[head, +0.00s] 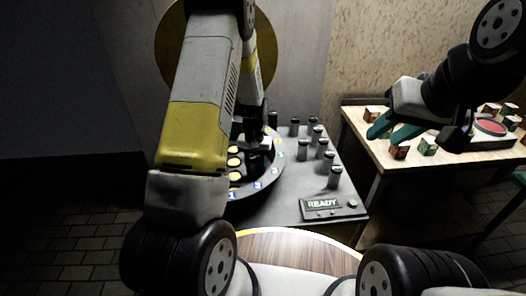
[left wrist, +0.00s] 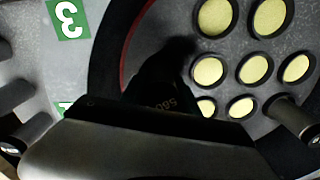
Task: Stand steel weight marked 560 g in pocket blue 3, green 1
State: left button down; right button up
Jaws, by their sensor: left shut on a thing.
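My left gripper (head: 258,158) is over the round pocket plate (head: 268,178), shut on a dark steel weight. In the left wrist view the weight (left wrist: 165,85) carries a partly visible mark starting with 560. Its lower end is in shadow, so I cannot tell whether it touches the plate. The plate has round yellow-bottomed pockets (left wrist: 208,71) and coloured rim labels, including a green 3 (left wrist: 68,18). The target pocket cannot be singled out.
Several steel weights (head: 334,178) stand on the grey table right of the plate. A box reading READY (head: 322,204) is at the front. The wooden side table (head: 375,147) holds small blocks and a red disc.

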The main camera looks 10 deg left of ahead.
pick_arm(q)
jog(key=c, duration=0.8)
grip_release()
jog(key=shift+t, duration=0.3)
jog(key=r, duration=1.2)
jog(key=shift+s+d+r, duration=0.1)
jog(key=shift+s+r, duration=0.15)
jog(key=shift+s, duration=0.15)
jog(key=s+d+r+t+h, duration=0.1)
jog(key=s+r+t, duration=0.1)
jog(key=s+r, duration=0.55)
jog(key=s+r+t+h, duration=0.1)
jog(key=s+r, duration=0.4)
jog(key=r, duration=0.6)
jog(key=s+r+t, duration=0.1)
jog(key=s, duration=0.2)
jog(key=s+r, duration=0.2)
jog(key=s, duration=0.2)
jog(key=s+d+r+t, duration=0.1)
jog(key=s, duration=0.3)
jog(key=shift+r+m+t, duration=0.25)
jog(key=shift+m+t, duration=0.05)
